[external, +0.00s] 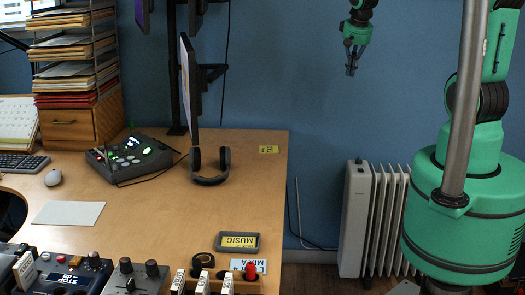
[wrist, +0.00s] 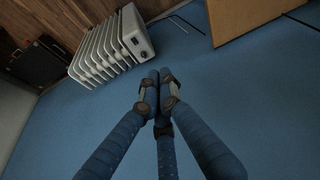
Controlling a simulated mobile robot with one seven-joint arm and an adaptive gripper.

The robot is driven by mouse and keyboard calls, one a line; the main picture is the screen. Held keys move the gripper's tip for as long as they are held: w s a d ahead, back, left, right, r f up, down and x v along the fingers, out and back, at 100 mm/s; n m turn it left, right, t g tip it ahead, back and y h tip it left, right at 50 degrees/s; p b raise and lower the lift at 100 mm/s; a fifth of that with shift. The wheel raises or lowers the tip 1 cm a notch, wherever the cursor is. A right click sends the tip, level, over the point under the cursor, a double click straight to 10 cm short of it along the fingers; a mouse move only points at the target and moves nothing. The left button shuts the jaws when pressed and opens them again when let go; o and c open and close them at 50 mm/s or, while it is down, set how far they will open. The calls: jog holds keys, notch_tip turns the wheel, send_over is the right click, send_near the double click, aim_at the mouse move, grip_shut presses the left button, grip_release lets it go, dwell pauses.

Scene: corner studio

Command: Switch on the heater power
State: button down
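The heater is a white finned radiator (external: 357,222) standing on the floor to the right of the desk, against the blue wall. Its solid end panel faces left, with a small dark control at its top. In the wrist view the heater (wrist: 104,50) lies at upper left, and small dark controls show on its end panel; their setting is too small to read. My gripper (external: 351,72) is high above the heater in the external view, pointing down and apart from it. In the wrist view its fingers (wrist: 158,78) come together at the tips with nothing between them.
The wooden desk (external: 265,185) stands left of the heater; its side shows in the wrist view (wrist: 250,15). Headphones (external: 211,168), a monitor (external: 190,85) and control boxes are on it. A cable runs along the wall behind the heater. The air between gripper and heater is clear.

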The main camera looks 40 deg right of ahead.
jog(key=d+f+m, duration=0.1)
jog(key=d+f, duration=0.3)
jog(key=f, duration=0.5)
jog(key=w+d+f+m+b, duration=0.1)
jog(key=d+f, duration=0.4)
jog(key=f, duration=0.5)
jog(key=d+f+m+g, duration=0.1)
jog(key=d+f, duration=0.3)
jog(key=f, duration=0.5)
jog(key=shift+w+d+f, duration=0.15)
jog(key=shift+w+d, duration=0.2)
jog(key=shift+w, duration=0.05)
jog(key=shift+f, duration=0.15)
jog(key=b, duration=0.3)
send_over(370, 172)
jog(key=f, duration=1.1)
jog(key=shift+s+a+f, duration=0.15)
jog(key=shift+s+f, duration=0.15)
jog(key=shift+a+f+b, duration=0.1)
jog(key=shift+f+b, duration=0.3)
jog(key=shift+f, duration=0.5)
